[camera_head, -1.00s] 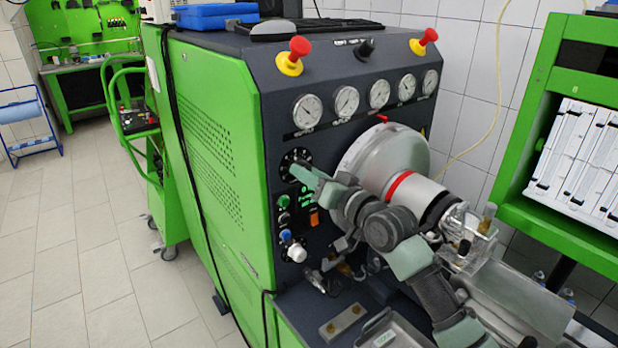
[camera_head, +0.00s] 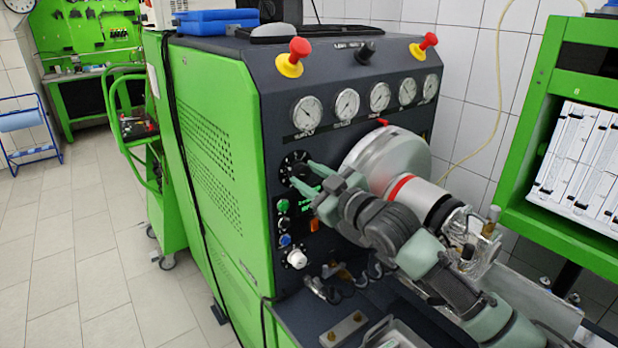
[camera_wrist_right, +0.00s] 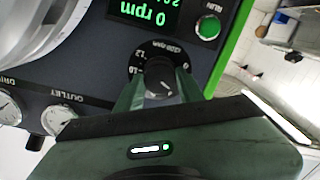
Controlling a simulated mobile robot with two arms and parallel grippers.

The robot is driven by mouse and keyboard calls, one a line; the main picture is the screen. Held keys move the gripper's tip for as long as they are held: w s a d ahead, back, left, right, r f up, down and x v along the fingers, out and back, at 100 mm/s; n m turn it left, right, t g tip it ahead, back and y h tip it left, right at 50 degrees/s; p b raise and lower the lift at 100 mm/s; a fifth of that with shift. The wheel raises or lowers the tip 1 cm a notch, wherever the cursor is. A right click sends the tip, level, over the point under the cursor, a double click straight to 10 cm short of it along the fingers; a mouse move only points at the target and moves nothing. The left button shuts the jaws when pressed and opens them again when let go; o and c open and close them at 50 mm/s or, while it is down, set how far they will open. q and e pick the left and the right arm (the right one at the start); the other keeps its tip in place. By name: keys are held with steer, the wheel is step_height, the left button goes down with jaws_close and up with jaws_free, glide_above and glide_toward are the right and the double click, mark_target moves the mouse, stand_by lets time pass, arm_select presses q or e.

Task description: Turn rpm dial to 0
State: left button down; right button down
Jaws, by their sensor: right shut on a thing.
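The rpm dial is a black knob with a white pointer mark on a round numbered scale on the pump bench front; in the head view the dial (camera_head: 298,164) sits below the leftmost gauge. My right gripper (camera_head: 303,174) has its green fingers at the dial. In the right wrist view, the fingers of my right gripper (camera_wrist_right: 158,92) stand on both sides of the dial knob (camera_wrist_right: 160,76), shut on it. The green display (camera_wrist_right: 143,12) above reads "0 rpm" on its visible lower line; its upper line is cut off. My left gripper is not in view.
A green RUN button (camera_wrist_right: 208,27) is close to the dial. Under it in the head view are more buttons and a white knob (camera_head: 297,259). The silver pump (camera_head: 392,160) stands right of the dial, close to my right arm. Gauges (camera_head: 348,103) line the panel above.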

steer(key=n+p, duration=0.1)
steer(key=n, duration=0.4)
steer(key=shift+r, duration=0.15)
steer(key=n+p, duration=0.1)
steer(key=n, duration=0.4)
steer(key=shift+n+h+p, duration=0.3)
steer(key=shift+n+p, duration=0.05)
steer(key=shift+n, duration=0.05)
steer(key=c, duration=0.9)
jaws_free()
steer(key=shift+f, duration=0.2)
